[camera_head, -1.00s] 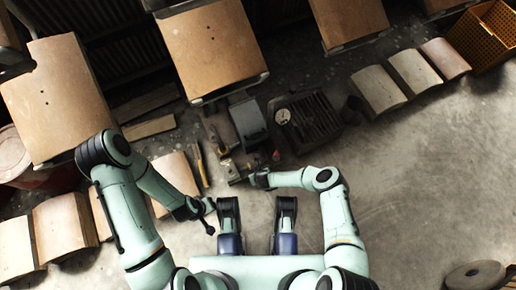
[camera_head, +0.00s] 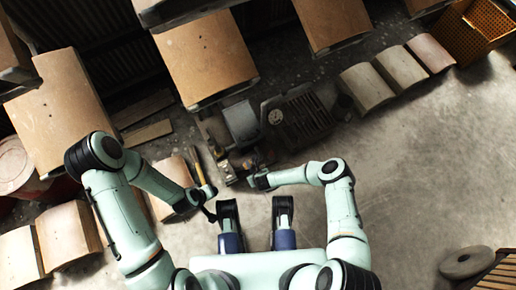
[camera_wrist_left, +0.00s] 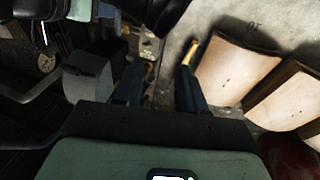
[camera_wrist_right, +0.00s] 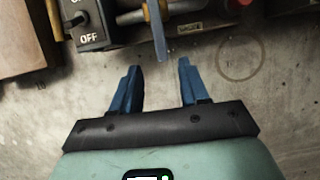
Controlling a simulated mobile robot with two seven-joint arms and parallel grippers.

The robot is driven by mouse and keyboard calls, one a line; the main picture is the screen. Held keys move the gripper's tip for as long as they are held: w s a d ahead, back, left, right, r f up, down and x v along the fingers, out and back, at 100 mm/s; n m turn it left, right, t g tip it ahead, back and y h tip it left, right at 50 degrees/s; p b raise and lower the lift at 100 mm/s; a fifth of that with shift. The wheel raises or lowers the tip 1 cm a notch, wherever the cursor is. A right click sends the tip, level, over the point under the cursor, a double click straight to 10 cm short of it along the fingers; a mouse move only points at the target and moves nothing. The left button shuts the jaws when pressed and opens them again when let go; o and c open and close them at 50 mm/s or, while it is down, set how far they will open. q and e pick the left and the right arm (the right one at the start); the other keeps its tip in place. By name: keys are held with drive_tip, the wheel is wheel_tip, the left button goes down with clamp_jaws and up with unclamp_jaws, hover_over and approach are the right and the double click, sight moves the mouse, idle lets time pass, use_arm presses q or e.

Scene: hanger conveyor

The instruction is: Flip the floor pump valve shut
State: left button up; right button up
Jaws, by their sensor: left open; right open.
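In the right wrist view a valve fitting with a blue-grey lever (camera_wrist_right: 158,35) and an orange-and-metal pipe stands just beyond my right gripper (camera_wrist_right: 160,66). The lever points toward the gap between the fingers; no contact shows. The right gripper is open and empty. In the head view it (camera_head: 256,182) is near the small parts in front of a dark ribbed machine with a gauge (camera_head: 305,115), perhaps the pump. My left gripper (camera_head: 208,200) is left of it. In the left wrist view the left gripper (camera_wrist_left: 164,60) is open, with nothing clearly held.
A switch box marked OFF (camera_wrist_right: 88,22) stands left of the lever. A yellow-handled tool (camera_head: 197,165) lies near my left gripper. Curved boards (camera_head: 397,69) and an orange crate (camera_head: 478,35) are at upper right.

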use_arm(q)
drive_tip(key=s+d+r+g+h+p, duration=0.1)
drive_tip(key=s+d+r+p, duration=0.1)
drive_tip(key=s, duration=0.3)
drive_tip(key=shift+s+d+r+g, duration=0.3)
drive_tip(key=shift+s+r+g, duration=0.1)
drive_tip(key=shift+r, duration=0.15)
use_arm(e)
drive_tip(key=v, duration=0.6)
drive_tip(key=shift+r, duration=0.3)
use_arm(q)
drive_tip(key=shift+w, duration=0.1)
use_arm(e)
drive_tip(key=shift+s, duration=0.1)
